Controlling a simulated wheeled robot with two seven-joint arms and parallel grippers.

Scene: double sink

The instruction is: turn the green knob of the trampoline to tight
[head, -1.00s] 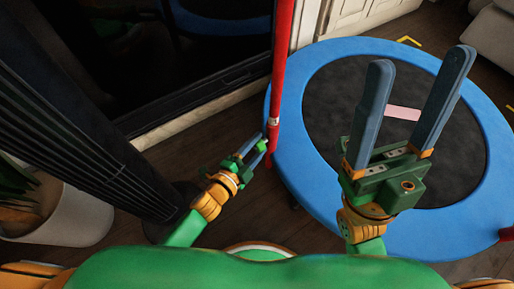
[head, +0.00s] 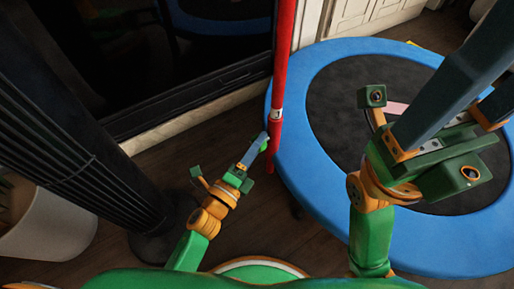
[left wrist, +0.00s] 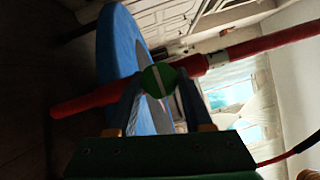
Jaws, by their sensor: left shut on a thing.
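The trampoline (head: 290,155) has a blue padded rim and a dark mat, with a red upright pole (head: 283,60) at its near left side. The round green knob (left wrist: 159,79), marked by a pale stripe, sits on the red pole in the left wrist view. My left gripper (head: 263,143) is shut on the knob, with one finger on each side of it. In the left wrist view, the stripe runs nearly upright, slightly tilted. My right gripper (head: 490,82) is open and empty above the trampoline; its fingertips run out of the picture.
A dark glossy panel (head: 190,60) stands behind at the left. A black ribbed column (head: 75,130) and a pale plant pot (head: 50,225) are at the far left. A pink patch (head: 396,108) marks the mat. Wooden floor is free around the trampoline's near left.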

